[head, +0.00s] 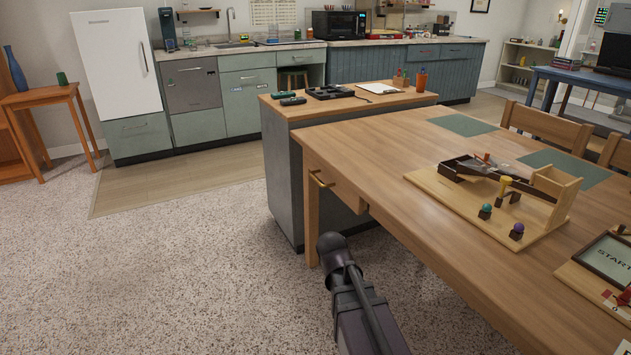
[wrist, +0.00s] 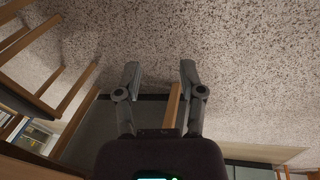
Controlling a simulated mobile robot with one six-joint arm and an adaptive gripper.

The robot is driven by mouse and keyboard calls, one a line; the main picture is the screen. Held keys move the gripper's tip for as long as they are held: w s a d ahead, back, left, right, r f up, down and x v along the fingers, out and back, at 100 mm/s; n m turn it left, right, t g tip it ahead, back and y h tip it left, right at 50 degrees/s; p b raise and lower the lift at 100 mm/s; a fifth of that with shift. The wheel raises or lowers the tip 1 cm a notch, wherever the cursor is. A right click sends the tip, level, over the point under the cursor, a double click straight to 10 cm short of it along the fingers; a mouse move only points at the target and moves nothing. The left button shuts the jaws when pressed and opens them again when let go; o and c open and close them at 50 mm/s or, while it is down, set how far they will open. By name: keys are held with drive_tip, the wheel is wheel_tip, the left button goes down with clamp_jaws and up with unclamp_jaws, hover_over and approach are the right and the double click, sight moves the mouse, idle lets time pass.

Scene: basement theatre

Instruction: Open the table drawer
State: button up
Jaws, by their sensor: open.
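The wooden table (head: 440,215) fills the right of the head view. Part of my arm shows in front of the table's near left leg; my gripper cannot be made out there. In the wrist view my gripper (wrist: 159,76) is open, its two fingers apart, with nothing held. A wooden post (wrist: 172,104), perhaps a table leg, shows beyond and between the fingers. I cannot make out the drawer handle in the wrist view.
A grey cabinet with a wooden top (head: 345,103) stands just behind the table's left end. A wooden game board (head: 500,205) and a START board (head: 605,265) lie on the table. Chairs (head: 545,130) stand at its far side. Speckled floor (head: 190,270) is clear at left.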

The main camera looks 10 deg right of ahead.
drive_tip(key=w+a+r+n+t+h, duration=0.1)
drive_tip(key=w+r+t+h, duration=0.15)
drive_tip(key=w, duration=0.55)
drive_tip(key=w+a+r+n+t+h, duration=0.1)
drive_tip(key=w+r+n+h, duration=0.15)
drive_tip(key=w, duration=0.65)
drive_tip(key=n+t+h+p, duration=0.1)
drive_tip(key=n+t+h, duration=0.25)
drive_tip(key=t, duration=0.25)
approach(316, 180)
drive_tip(key=s+a, duration=0.1)
drive_tip(key=a, duration=0.2)
drive_tip(key=shift+s+h, duration=0.2)
drive_tip(key=shift+h, duration=0.25)
drive_tip(key=shift+d+f, duration=0.1)
drive_tip(key=b+x, duration=0.2)
drive_tip(key=x, duration=1.1)
drive_tip(key=shift+w+d+f+b, duration=0.1)
drive_tip(key=shift+w+d+b, duration=0.15)
drive_tip(key=shift+b, duration=0.1)
clamp_jaws()
